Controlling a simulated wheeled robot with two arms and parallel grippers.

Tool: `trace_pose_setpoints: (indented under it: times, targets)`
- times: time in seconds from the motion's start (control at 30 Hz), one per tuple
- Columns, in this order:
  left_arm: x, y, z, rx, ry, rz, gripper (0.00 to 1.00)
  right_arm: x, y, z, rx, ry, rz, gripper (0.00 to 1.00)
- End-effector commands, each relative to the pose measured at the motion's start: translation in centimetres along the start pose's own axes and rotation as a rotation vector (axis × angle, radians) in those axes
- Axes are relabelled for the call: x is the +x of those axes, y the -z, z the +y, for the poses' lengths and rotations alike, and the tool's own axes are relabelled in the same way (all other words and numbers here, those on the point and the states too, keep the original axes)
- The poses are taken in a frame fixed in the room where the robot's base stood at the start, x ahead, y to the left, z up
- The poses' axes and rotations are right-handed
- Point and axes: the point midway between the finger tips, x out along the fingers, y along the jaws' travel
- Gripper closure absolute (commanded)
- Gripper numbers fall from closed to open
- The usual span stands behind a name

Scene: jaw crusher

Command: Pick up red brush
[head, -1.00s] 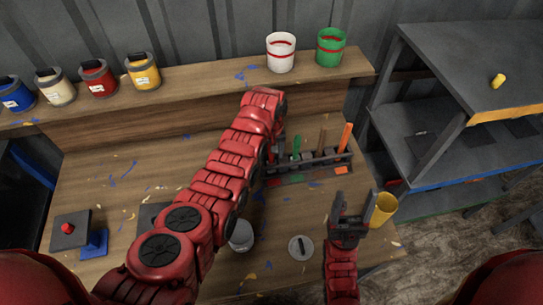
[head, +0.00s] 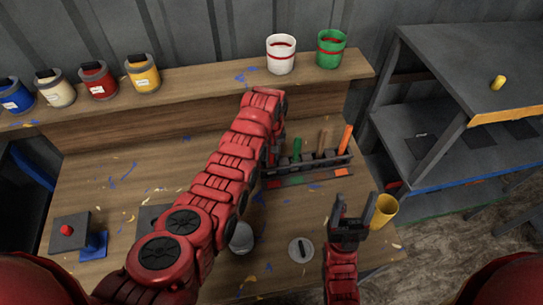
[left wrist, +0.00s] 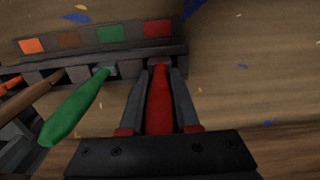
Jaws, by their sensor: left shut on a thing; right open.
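The red brush (left wrist: 159,103) stands in the rack (left wrist: 186,49) at the slot by the red square, seen in the left wrist view. My left gripper (left wrist: 160,100) is shut on its handle, with one finger on each side. In the head view my left arm hides the red brush and the left gripper. The rack (head: 318,162) also shows there, with green, brown and orange brushes upright in it. My right gripper (head: 352,208) is open and empty above the front right of the table, close to a yellow cup (head: 383,211).
The green brush (left wrist: 75,108) leans close beside my left gripper. White (head: 281,54) and green (head: 330,49) buckets stand on the back shelf, with several paint cans at its left. A round lid (head: 301,249) lies on the table front. Grey shelving (head: 470,90) stands at right.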

Motion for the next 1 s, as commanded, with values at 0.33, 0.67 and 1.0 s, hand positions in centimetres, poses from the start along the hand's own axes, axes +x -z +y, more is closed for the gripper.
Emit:
trace_pose_setpoints:
  times: [0.33,0.67,1.0]
  targets:
    - [-3.6,0.2,0.1,0.0,-0.005,0.009,1.0,-2.1,-0.3,-0.1,0.0,0.0,0.0,0.37]
    - [-8.9,0.0,-0.1,-0.001,-0.002,0.002,1.0,-0.5,-0.1,0.0,0.0,0.0,0.0,0.37]
    - [-9.3,0.0,0.0,0.0,-0.001,0.003,1.0,-0.1,0.0,0.0,0.0,0.0,0.0,0.37]
